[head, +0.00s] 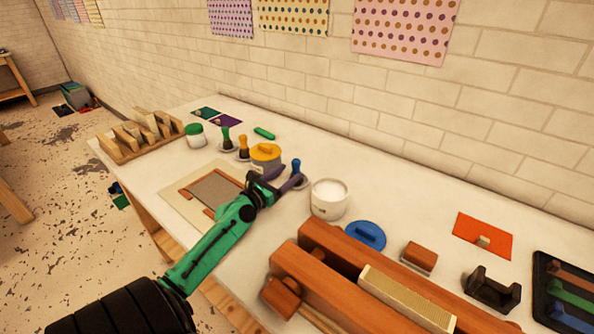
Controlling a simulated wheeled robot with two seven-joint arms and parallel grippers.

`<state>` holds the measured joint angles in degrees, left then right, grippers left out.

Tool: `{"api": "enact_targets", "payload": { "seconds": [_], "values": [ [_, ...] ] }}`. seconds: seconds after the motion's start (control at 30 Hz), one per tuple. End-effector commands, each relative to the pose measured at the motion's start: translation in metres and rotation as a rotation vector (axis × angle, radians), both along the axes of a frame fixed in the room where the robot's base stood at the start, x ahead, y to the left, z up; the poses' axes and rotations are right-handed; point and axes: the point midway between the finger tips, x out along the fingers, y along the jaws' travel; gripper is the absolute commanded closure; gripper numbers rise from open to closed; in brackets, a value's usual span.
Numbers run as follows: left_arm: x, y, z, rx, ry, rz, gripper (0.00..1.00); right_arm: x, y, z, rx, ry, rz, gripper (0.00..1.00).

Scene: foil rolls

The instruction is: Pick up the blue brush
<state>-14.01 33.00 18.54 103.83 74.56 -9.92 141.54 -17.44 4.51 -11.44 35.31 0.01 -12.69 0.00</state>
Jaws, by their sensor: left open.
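The blue brush (296,166) stands upright on a small pale dish on the white table, right of the yellow-lidded pot. My left gripper (284,179) is open, with its dark fingers pointing toward the brush. One finger lies in front of the brush's lower part and hides some of it. I cannot tell whether the fingers touch it. My right gripper is not in view.
The yellow-lidded pot (265,154) is just behind my gripper. An open white jar (329,197) stands close to the right.

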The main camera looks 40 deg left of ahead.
Motion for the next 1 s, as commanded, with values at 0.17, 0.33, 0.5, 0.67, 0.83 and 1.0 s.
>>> {"api": "enact_targets", "payload": {
  "seconds": [0.17, 0.33, 0.5, 0.67, 0.83, 1.0],
  "values": [
    [0.034, -0.004, -0.002, 0.001, -0.003, -0.001, 0.3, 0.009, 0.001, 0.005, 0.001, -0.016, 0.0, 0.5],
    [0.041, -0.004, -0.004, 0.0, 0.0, -0.001, 0.3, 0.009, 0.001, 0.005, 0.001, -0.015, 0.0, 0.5],
    [0.041, -0.004, -0.004, 0.0, 0.0, -0.001, 0.53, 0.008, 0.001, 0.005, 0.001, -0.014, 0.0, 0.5],
    [0.041, -0.004, -0.004, 0.0, 0.0, -0.001, 1.0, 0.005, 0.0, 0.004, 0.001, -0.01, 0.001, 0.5],
    [0.041, -0.004, -0.003, 0.0, -0.001, -0.001, 1.0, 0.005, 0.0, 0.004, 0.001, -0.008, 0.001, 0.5],
    [0.041, -0.004, 0.004, -0.001, -0.003, -0.001, 1.0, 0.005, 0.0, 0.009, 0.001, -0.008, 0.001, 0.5]
  ]
}}
